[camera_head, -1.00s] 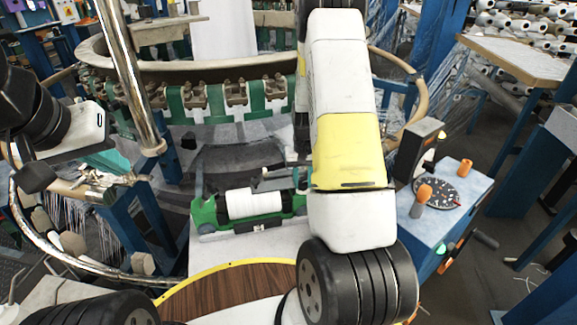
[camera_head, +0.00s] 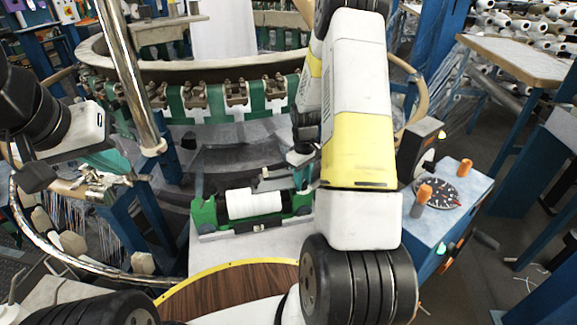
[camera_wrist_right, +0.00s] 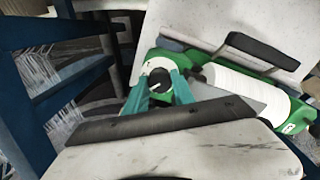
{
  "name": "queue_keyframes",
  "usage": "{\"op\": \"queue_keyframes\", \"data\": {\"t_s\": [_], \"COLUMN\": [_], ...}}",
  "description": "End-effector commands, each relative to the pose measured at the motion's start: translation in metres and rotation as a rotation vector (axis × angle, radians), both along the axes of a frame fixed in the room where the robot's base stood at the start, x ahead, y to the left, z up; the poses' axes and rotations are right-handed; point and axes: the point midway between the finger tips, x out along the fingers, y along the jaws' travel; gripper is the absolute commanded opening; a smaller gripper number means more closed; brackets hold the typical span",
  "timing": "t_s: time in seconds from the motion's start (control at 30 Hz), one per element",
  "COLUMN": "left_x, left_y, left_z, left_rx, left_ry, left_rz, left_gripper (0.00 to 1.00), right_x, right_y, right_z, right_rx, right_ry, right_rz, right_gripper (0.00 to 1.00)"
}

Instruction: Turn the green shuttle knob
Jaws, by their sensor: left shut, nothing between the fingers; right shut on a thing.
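The green shuttle (camera_head: 207,214) lies on a pale surface in the head view and carries a white bobbin (camera_head: 254,204). In the right wrist view the shuttle's green end (camera_wrist_right: 147,66) has a round dark knob with a white mark (camera_wrist_right: 157,78). My right gripper (camera_wrist_right: 156,95) has its teal fingers shut on this knob, one on either side. In the head view my right gripper (camera_head: 301,178) is at the shuttle's right end, and the knob is hard to see. My left gripper (camera_head: 112,162) is shut and empty, well left of the shuttle.
The loom's curved ring (camera_head: 200,68) with green straps stands behind the shuttle. A chrome post (camera_head: 130,75) rises between my left gripper and the shuttle. A blue control box (camera_head: 440,215) with orange knobs and a dial stands at the right.

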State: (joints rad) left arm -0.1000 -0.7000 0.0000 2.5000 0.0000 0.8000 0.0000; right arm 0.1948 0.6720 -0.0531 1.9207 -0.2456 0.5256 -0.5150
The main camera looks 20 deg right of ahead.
Motion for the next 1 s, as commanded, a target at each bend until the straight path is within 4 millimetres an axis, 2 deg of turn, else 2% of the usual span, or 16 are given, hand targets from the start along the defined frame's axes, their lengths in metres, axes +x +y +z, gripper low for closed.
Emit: {"op": "queue_keyframes", "data": {"t_s": [0.4,1.0], "left_x": [0.0,0.0], "left_y": [0.0,0.0], "left_z": [0.0,0.0], "left_rx": [0.0,0.0], "left_ry": [0.0,0.0], "left_rz": [0.0,0.0], "left_gripper": [0.0,0.0], "right_x": [0.001,0.0011], "right_y": [-0.0005,-0.0004], "right_z": [0.001,0.0012], "right_rx": [-0.001,-0.002], "right_ry": [-0.003,-0.003], "right_rz": [0.237,0.291], "right_gripper": [0.0,0.0]}}
